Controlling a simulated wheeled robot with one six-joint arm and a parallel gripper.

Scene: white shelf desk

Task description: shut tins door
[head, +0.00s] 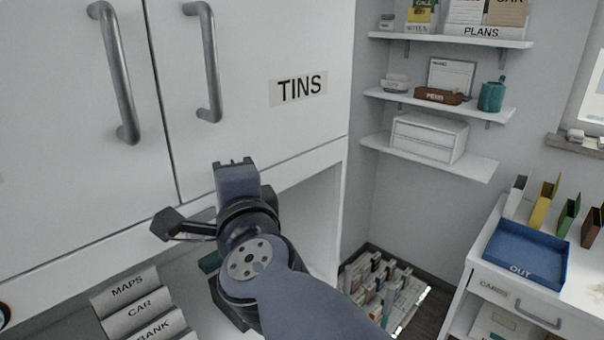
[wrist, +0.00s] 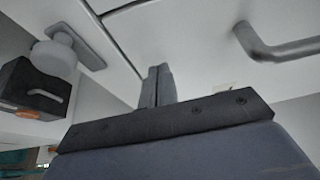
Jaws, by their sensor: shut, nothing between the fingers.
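The tins door (head: 255,125) is a white cabinet door with a TINS label (head: 299,88) and a grey bar handle (head: 209,65). It looks flush with the door to its left, with only a thin dark seam between them. My gripper (head: 235,163) is in front of the tins door's lower edge, below the handle, and covers part of that edge. Whether it touches the door cannot be told. In the wrist view my gripper's fingers (wrist: 158,84) are together and empty, pointing toward white panels. A grey bar handle (wrist: 272,46) is at upper right there, apart from the fingers.
The left door (head: 60,140) has its own bar handle (head: 118,75). Below are an open niche and labelled files (head: 140,313). At right are wall shelves (head: 440,105) and a desk with a blue OUT tray (head: 515,250).

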